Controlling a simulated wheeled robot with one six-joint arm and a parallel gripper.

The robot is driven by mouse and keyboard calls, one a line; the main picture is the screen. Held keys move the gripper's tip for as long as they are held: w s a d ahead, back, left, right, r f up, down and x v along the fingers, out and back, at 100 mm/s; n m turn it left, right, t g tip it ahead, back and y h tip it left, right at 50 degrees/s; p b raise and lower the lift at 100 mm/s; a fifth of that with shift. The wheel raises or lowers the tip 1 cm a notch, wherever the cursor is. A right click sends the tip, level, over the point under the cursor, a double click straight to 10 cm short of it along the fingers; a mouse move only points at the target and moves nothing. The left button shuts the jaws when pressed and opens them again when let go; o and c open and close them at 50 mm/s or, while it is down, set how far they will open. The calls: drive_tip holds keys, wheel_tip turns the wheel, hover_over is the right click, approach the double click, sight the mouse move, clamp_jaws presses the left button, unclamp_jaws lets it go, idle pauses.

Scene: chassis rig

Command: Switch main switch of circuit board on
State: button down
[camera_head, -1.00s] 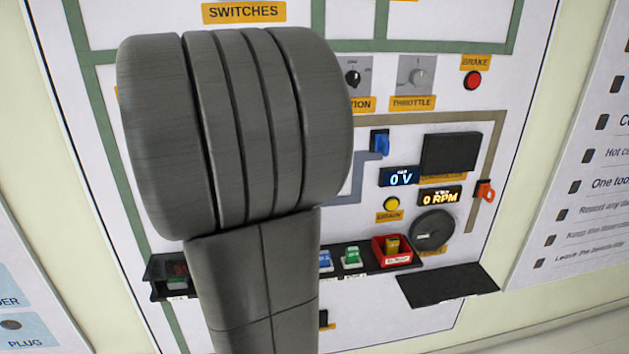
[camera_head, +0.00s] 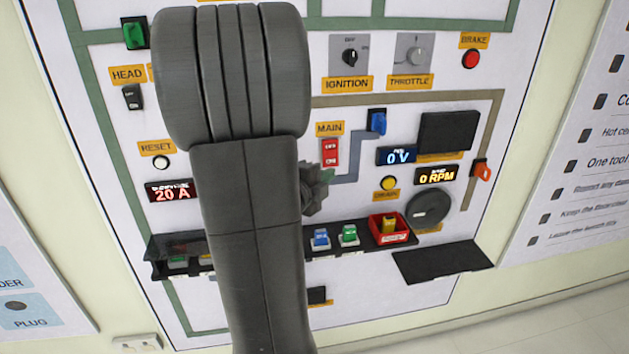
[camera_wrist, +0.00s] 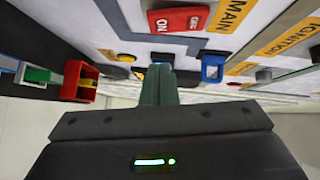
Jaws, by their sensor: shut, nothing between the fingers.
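The main switch (camera_head: 330,152) is a red rocker under a yellow MAIN label (camera_head: 329,129) on the white circuit board. In the wrist view the red switch (camera_wrist: 180,19) shows near the top, with ON and OFF marks on it. My gripper (camera_wrist: 160,83) is shut and empty, its fingers pointing toward the board below the switch in that view. They appear apart from the switch. In the head view my arm hides most of the gripper, and a greenish fingertip (camera_head: 327,175) shows just below the switch.
A blue connector (camera_head: 377,122) and the 0 V display (camera_head: 401,156) sit right of the switch. The ignition knob (camera_head: 349,56) is above. A black shelf (camera_head: 352,246) with coloured parts and a red bin (camera_head: 389,229) juts out below. The 20 A display (camera_head: 171,191) is lit at left.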

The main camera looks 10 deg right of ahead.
sight(335, 163)
drive_tip(key=shift+w+d+f+p, duration=0.15)
drive_tip(key=shift+w+p, duration=0.05)
drive_tip(key=shift+w, duration=0.65)
drive_tip(key=shift+w+d+f+p, duration=0.15)
drive_tip(key=shift+w+d+p, duration=0.05)
drive_tip(key=shift+w, duration=0.7)
drive_tip(key=shift+w+d+f+p, duration=0.15)
drive_tip(key=shift+w+p, duration=0.05)
drive_tip(key=shift+w, duration=0.65)
